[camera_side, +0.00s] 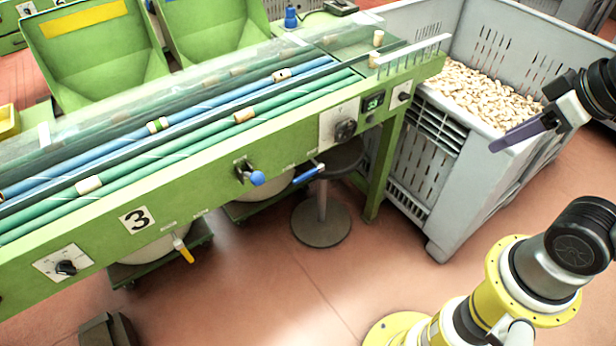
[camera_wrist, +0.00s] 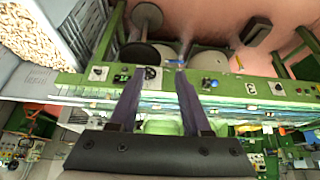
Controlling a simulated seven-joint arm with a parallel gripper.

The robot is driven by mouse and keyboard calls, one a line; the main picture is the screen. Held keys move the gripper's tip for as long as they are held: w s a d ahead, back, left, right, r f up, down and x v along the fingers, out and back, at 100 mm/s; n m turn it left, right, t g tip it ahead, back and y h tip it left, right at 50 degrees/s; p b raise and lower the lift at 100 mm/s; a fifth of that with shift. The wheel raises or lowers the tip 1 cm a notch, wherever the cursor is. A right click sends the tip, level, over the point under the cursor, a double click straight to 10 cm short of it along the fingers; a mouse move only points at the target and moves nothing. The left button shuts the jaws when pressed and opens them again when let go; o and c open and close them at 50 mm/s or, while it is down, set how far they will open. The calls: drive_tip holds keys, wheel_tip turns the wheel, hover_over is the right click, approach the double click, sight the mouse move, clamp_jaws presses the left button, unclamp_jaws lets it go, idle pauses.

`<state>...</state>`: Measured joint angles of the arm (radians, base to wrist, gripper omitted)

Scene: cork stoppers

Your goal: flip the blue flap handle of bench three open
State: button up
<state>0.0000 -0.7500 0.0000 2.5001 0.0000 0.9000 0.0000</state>
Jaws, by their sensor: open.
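The green bench marked 3 (camera_side: 137,219) crosses the left of the side view. On its front are a blue lever handle (camera_side: 308,173), slanting up to the right, and a blue ball knob (camera_side: 256,178) left of it. Which one is the flap handle is not labelled legibly. In the wrist view, the picture is inverted; the blue lever (camera_wrist: 175,62) lies just beyond the fingertips and the ball knob (camera_wrist: 209,83) to their right. My gripper (camera_side: 496,145) has purple fingers, open and empty, well right of both handles, by the grey bin. Its spread fingers also show in the wrist view (camera_wrist: 156,76).
A grey bin (camera_side: 436,190) of cork stoppers stands at the bench's right end. A yellow handle (camera_side: 184,250) hangs at lower left. A dark round stool (camera_side: 322,222) stands below the blue lever. A black rotary switch (camera_side: 345,130) sits above it.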

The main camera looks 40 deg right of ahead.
drive_tip(key=shift+c, duration=1.2)
drive_tip(key=shift+m+t, duration=0.5)
drive_tip(key=shift+t, duration=0.2)
drive_tip(key=w+r, duration=0.3)
drive_tip(key=shift+d+r, duration=0.15)
clamp_jaws()
drive_tip(key=w+a, duration=0.3)
drive_tip(key=w, duration=2)
drive_tip(key=w+a+f, duration=0.3)
drive_tip(key=w+f, duration=0.3)
drive_tip(key=w, duration=0.1)
drive_tip(key=w+a+f+g, duration=0.1)
drive_tip(key=a+f+g, duration=0.1)
drive_tip(key=f, duration=0.7)
drive_tip(key=w+a+f+n+g, duration=0.1)
drive_tip(key=w+a+f, duration=0.1)
drive_tip(key=f, duration=0.8)
drive_tip(key=shift+w+a+f+g, duration=0.3)
drive_tip(key=shift+a+g, duration=0.1)
drive_tip(key=shift+a, duration=0.45)
